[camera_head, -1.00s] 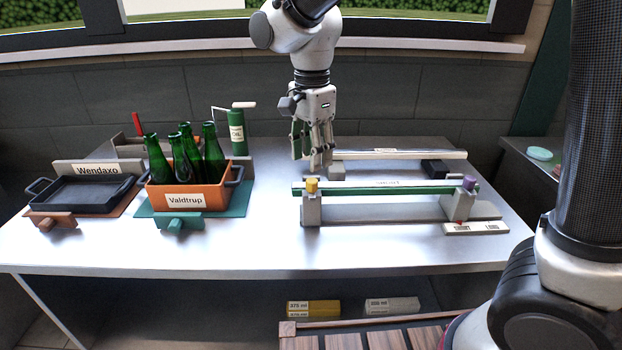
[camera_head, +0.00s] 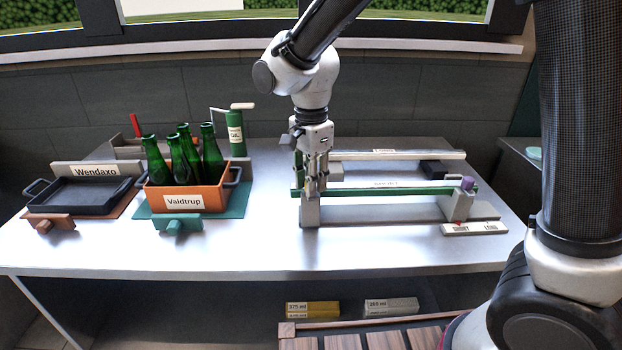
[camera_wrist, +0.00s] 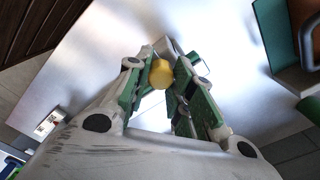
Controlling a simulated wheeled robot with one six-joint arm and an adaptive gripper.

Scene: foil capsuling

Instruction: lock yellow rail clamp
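The yellow rail clamp shows as a round yellow knob (camera_wrist: 160,73) between my fingers in the wrist view. In the head view my gripper (camera_head: 312,186) hides it, at the left end of the green rail (camera_head: 385,190). My gripper points down, with one finger on each side of the knob. The fingers lie close to the knob, but I cannot tell whether they press on it. The rail rests on a left grey support (camera_head: 310,212) and a right one.
A purple knob (camera_head: 468,183) tops the right support, by a SHORT/LONG plate (camera_head: 475,229). A pale rail (camera_head: 400,155) lies behind. An orange crate (camera_head: 190,197) of green bottles and a dark tray (camera_head: 85,193) stand left. The front of the table (camera_head: 260,250) is clear.

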